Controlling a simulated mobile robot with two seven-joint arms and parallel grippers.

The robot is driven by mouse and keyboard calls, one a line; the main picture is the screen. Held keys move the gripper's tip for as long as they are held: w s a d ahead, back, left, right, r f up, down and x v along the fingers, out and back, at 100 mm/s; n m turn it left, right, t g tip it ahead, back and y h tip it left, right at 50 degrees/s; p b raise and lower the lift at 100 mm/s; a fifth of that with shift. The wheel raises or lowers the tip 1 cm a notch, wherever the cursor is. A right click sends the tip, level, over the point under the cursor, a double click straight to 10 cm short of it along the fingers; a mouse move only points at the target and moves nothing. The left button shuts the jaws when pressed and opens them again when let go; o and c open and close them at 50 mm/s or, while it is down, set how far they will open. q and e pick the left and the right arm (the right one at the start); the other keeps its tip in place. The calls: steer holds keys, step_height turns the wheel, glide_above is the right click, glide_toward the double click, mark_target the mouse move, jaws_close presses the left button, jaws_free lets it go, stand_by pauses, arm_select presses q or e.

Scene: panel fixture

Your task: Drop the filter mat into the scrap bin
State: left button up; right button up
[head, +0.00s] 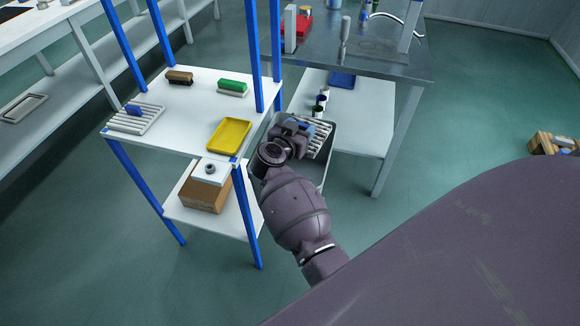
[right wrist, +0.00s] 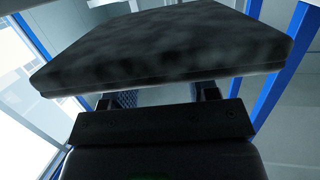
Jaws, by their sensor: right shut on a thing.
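My right gripper (head: 304,128) is shut on the filter mat (head: 319,138), a pale, ribbed slab in the head view. In the right wrist view the mat (right wrist: 170,45) is a thick dark grey slab across the top of the picture, with the gripper fingers (right wrist: 157,97) at its near edge. The grey scrap bin (head: 328,163) stands on the floor beneath the gripper and mat, between the shelf unit and the bench. The mat appears over the bin's opening; its exact height is hard to tell. The bin's inside is mostly hidden. My left gripper is not in view.
A white shelf unit (head: 185,112) with blue posts stands close left of my right arm. It holds a yellow tray (head: 229,135), a green-topped block (head: 232,86), a brown brush (head: 180,77) and another ribbed piece (head: 137,119). A metal bench (head: 390,62) stands behind the bin.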

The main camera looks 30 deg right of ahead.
step_height(320, 180, down, 3)
steer(key=shift+r+b, duration=0.1)
steer(key=shift+b, duration=0.85)
steer(key=shift+f+b, duration=0.2)
steer(key=shift+b, duration=0.15)
steer(key=shift+r, duration=0.15)
steer(key=o, duration=1)
